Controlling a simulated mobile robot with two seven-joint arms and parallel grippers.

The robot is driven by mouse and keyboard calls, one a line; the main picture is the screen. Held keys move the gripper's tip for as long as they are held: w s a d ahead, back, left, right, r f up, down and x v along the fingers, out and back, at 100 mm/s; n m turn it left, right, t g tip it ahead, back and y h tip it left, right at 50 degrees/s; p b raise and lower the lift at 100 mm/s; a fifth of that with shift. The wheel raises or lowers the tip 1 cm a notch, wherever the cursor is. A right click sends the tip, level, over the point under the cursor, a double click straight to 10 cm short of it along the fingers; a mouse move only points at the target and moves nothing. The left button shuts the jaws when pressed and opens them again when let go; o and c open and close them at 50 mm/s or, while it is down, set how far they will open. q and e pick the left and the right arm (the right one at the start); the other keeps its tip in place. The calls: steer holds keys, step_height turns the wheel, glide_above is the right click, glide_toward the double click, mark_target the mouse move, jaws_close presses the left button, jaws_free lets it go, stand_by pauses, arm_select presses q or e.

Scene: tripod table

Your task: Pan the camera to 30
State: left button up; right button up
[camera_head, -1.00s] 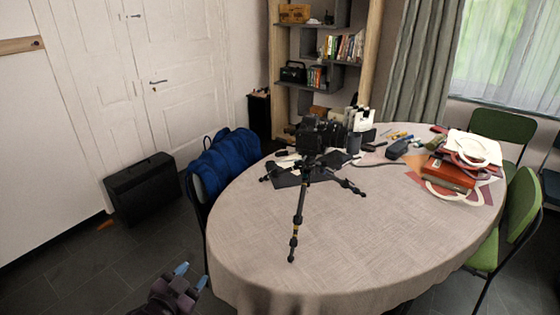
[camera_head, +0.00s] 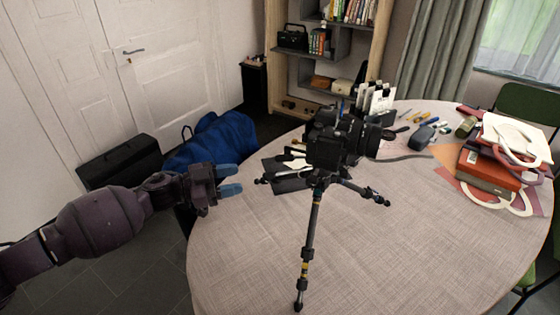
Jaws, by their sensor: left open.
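A black camera (camera_head: 338,140) sits on a black tripod (camera_head: 311,235) that stands on the oval table. The camera's lens faces right. My left gripper (camera_head: 231,180) reaches in from the left at the table's left edge. Its two blue-tipped fingers are apart and empty, pointing right toward the camera, with a clear gap between them and it. Any angle scale on the tripod head is too small to read. My right gripper is out of view.
The table (camera_head: 400,240) has a light cloth and is clear at the front.

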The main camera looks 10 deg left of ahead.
mark_target(272, 175)
arm_select(q)
steer(key=shift+n+g, duration=0.3)
steer(key=x, duration=0.3)
steer(key=s+x, duration=0.1)
steer(key=x, duration=0.2)
steer(key=r+x, duration=0.1)
steer(key=x, duration=0.2)
steer(key=shift+s+d, duration=0.25)
steer(key=shift+d, duration=0.1)
steer(key=shift+x, duration=0.85)
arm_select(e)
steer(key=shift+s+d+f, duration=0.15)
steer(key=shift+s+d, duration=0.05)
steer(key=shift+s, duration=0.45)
arm_select(q)
jaws_close()
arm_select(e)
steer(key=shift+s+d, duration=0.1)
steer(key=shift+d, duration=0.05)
